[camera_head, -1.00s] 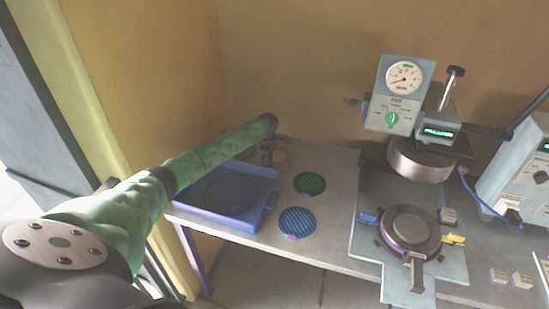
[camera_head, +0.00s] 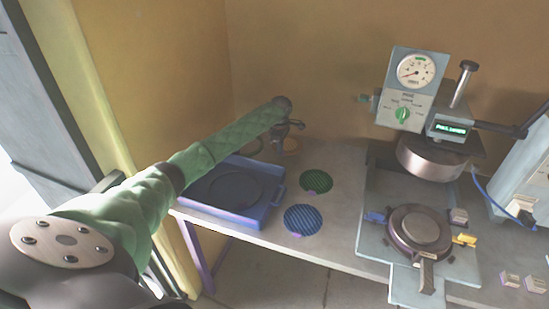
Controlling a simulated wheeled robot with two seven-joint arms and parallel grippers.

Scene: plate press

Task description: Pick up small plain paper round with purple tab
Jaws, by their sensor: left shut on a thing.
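My left gripper (camera_head: 291,127) is beyond the blue tray, at the back left of the table near the wall. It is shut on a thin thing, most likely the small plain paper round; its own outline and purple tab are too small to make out. A pale tan round (camera_head: 291,146) shows just below the fingertips, and I cannot tell whether it is in the grip or on the table. My right gripper is not in view.
A blue tray (camera_head: 273,205) stands at the table's left edge. A green round (camera_head: 316,181) and a blue striped round (camera_head: 303,219) lie to its right. The press (camera_head: 432,158) with its gauge and lower plate (camera_head: 418,232) stands further right. Bare table lies between.

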